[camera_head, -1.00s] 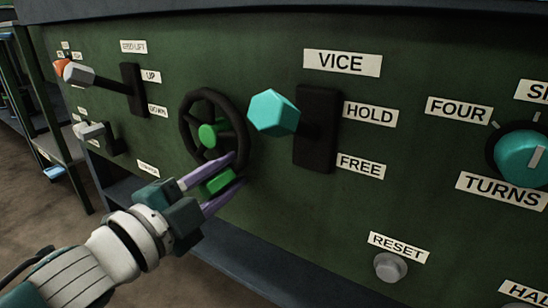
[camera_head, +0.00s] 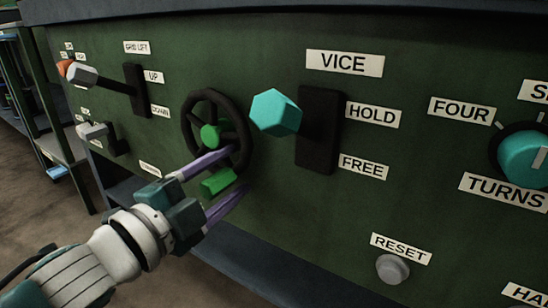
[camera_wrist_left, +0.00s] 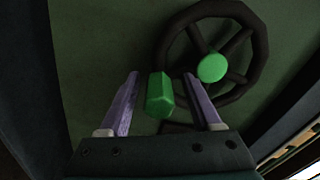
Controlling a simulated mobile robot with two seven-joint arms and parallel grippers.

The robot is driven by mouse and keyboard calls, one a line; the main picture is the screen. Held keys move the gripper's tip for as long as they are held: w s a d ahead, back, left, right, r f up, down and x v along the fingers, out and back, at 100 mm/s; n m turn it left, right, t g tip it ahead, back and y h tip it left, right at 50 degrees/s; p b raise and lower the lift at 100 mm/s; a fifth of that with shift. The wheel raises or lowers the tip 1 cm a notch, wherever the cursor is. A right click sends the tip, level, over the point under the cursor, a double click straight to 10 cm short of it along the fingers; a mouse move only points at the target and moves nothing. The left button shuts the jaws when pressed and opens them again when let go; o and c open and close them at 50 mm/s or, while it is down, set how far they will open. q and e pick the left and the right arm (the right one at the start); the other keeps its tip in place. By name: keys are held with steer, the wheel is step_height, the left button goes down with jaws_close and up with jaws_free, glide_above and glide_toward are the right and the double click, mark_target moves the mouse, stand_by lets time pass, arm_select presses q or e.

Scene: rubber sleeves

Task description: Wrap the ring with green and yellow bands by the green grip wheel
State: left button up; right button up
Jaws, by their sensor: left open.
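The grip wheel is a dark spoked handwheel (camera_head: 187,128) with a green hub (camera_head: 210,135) and a green grip (camera_head: 218,182) at its lower rim, on the green panel. My left gripper (camera_head: 236,170) is open at the lower part of the wheel, its purple fingers on either side of the green grip. In the left wrist view the green grip (camera_wrist_left: 160,95) stands between the two spread fingers (camera_wrist_left: 160,85), with gaps on both sides. The wheel rim (camera_wrist_left: 262,50) is beyond the right finger. The ring with green and yellow bands is not in view. My right gripper is not in view.
A teal VICE lever (camera_head: 275,112) sticks out just right of the wheel. A grid lift lever (camera_head: 82,75) and a smaller white-knobbed lever (camera_head: 92,130) are to the left. A RESET button (camera_head: 392,269) and a teal TURNS knob (camera_head: 522,158) are to the right.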

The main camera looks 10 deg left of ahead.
arm_select(q)
steer(key=shift+a, duration=0.1)
steer(key=shift+s+a, duration=0.1)
steer(key=shift+s, duration=0.25)
steer(key=p+v, duration=0.3)
steer(key=v, duration=0.6)
steer(key=shift+s+p, duration=0.1)
steer(key=shift+p, duration=0.25)
